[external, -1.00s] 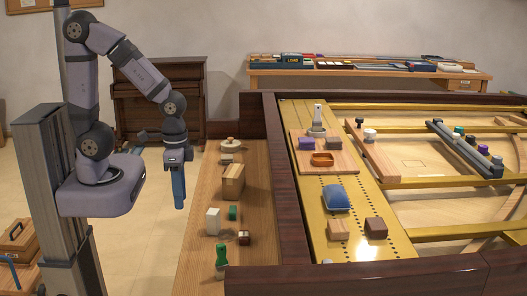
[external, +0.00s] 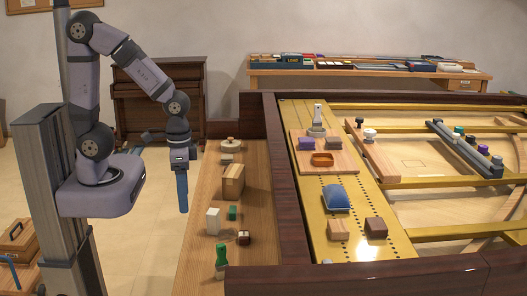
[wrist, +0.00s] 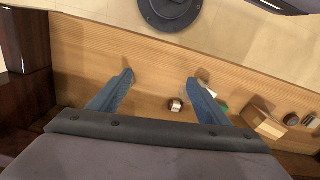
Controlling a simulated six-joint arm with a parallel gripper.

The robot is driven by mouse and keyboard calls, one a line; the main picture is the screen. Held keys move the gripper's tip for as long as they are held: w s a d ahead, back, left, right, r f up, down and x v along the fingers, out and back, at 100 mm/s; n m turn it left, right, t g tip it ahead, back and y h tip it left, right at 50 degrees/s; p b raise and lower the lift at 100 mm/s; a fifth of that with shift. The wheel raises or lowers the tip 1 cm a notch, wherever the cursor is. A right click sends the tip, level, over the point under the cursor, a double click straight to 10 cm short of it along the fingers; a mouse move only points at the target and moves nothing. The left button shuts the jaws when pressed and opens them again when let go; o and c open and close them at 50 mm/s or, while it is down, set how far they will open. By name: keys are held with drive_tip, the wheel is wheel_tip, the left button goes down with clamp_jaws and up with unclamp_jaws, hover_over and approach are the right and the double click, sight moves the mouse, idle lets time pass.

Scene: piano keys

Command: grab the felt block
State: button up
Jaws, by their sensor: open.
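My gripper (external: 182,208) hangs fingers-down, high to the left of the wooden shelf in the external view. In the wrist view its two blue fingers (wrist: 158,80) are spread apart with nothing held between them. A small dark brown block with a pale stripe (external: 243,238) lies on the shelf; it also shows in the wrist view (wrist: 175,105), below and between the fingers. A small green block (external: 232,213) stands farther along, partly behind the right finger in the wrist view (wrist: 222,106). I cannot tell for sure which small block is felt.
The shelf (external: 195,263) also holds a white block (external: 213,222), a wooden block (external: 232,182), a green-handled piece (external: 221,256) and round pieces (external: 229,144). The dark piano rim (external: 287,205) rises beside it. A blue cushion (external: 335,198) and more blocks lie beyond.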

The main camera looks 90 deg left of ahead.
drive_tip(key=w+a+f+n+b, duration=0.1)
drive_tip(key=w+a+f+n, duration=0.1)
drive_tip(key=w+a+n, duration=0.55)
drive_tip(key=n+b, duration=0.3)
drive_tip(key=n, duration=2.4)
hover_over(233, 209)
drive_tip(key=f, duration=0.9)
drive_tip(key=shift+s+d+f, duration=0.15)
drive_tip(key=shift+s+f, duration=0.1)
drive_tip(key=shift+s, duration=0.05)
drive_tip(key=shift+w+f+p, duration=0.15)
drive_tip(key=shift+f+p, duration=0.45)
drive_tip(key=shift+f, duration=1.25)
drive_tip(key=shift+w+f+p, duration=0.1)
drive_tip(key=shift+f+p, duration=0.45)
drive_tip(key=shift+f, duration=1.25)
drive_tip(key=c, duration=1.1)
